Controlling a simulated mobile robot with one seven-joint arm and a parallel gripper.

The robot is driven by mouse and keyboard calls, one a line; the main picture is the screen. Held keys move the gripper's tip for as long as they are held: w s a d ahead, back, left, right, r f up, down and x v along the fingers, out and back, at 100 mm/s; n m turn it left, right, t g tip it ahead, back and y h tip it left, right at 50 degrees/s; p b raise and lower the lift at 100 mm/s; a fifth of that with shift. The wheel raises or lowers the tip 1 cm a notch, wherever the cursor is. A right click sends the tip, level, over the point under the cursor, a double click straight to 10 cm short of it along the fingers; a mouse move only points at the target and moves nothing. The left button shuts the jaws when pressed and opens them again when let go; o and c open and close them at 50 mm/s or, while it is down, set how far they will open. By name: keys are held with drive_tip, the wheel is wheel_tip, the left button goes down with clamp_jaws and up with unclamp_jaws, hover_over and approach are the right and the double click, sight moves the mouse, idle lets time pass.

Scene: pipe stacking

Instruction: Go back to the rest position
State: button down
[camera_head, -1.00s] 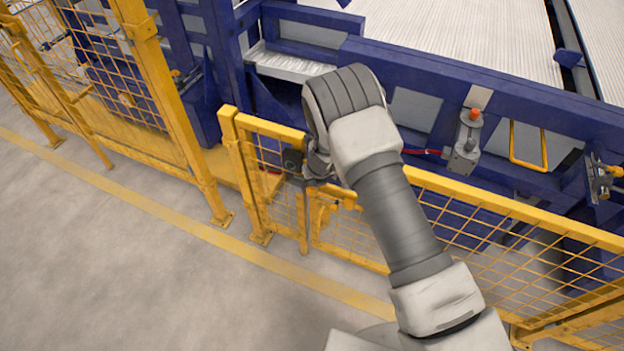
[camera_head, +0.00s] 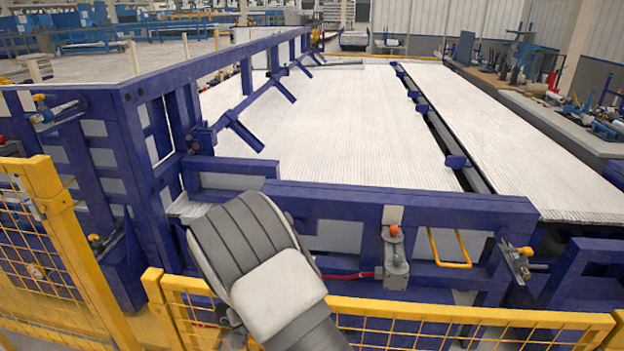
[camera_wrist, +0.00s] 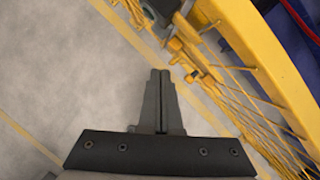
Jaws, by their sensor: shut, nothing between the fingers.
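My gripper (camera_wrist: 160,75) shows in the wrist view with its two dark fingers together and nothing between them. It points down over the grey floor, with the yellow mesh fence (camera_wrist: 240,105) close on its right. In the head view my bent arm stands in front of the yellow fence (camera_head: 430,310) at the bottom middle. The gripper itself is hidden there behind the arm or below the picture.
Behind the fence stands a blue frame (camera_head: 300,196) with a bed of white pipes (camera_head: 340,115). A grey box with an orange button (camera_head: 394,262) is on the frame. A taller fence (camera_head: 65,250) is at left. Bare floor (camera_wrist: 60,60) lies left of the gripper.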

drive_tip(key=s+d+r+n+y, duration=0.1)
drive_tip(key=d+r+n, duration=0.6)
drive_tip(key=r, duration=0.6)
drive_tip(key=s+d+r+n+y, duration=0.15)
drive_tip(key=d+r+n, duration=0.5)
drive_tip(key=r, duration=0.75)
drive_tip(key=s+d+r+n+t+h, duration=0.1)
drive_tip(key=s+d+r+n+h, duration=0.1)
drive_tip(key=s+d+r+n, duration=0.2)
drive_tip(key=s+d+r+n+t+h, duration=0.1)
drive_tip(key=s+d+r+n+h, duration=0.2)
drive_tip(key=s+d+n, duration=0.8)
drive_tip(key=shift+s+d+r+t, duration=0.3)
drive_tip(key=shift+s+d+r, duration=0.9)
drive_tip(key=shift+s+d, duration=1.6)
drive_tip(key=shift+w+d, duration=0.3)
